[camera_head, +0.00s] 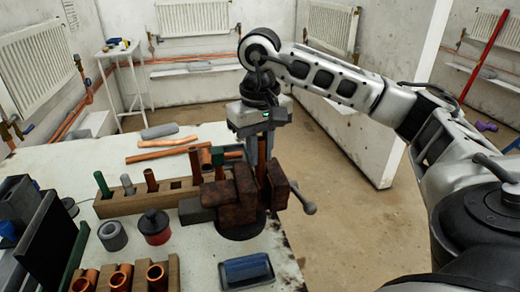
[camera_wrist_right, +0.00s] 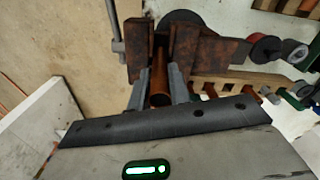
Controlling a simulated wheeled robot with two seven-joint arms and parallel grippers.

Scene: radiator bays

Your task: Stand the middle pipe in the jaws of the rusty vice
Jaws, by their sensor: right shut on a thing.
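The rusty vice (camera_head: 232,203) stands at the right edge of the white bench, its handle sticking out to the right. My right gripper (camera_head: 262,150) is directly above its jaws, pointing down. It is shut on a copper pipe (camera_wrist_right: 159,82), which I take for the middle pipe. The pipe (camera_head: 261,174) looks upright, with its lower part at the gap between the jaws. The vice also shows in the right wrist view (camera_wrist_right: 195,48), just beyond the fingertips. I cannot tell whether the pipe touches the jaws or how deep it sits. My left gripper is out of view.
A wooden rack (camera_head: 122,206) with several upright pieces stands left of the vice. Loose copper pipes (camera_head: 165,143) lie behind it. A red-and-black pot (camera_head: 154,228), a grey ring (camera_head: 112,236) and a blue tray (camera_head: 246,269) stand nearer. Open floor lies right of the bench.

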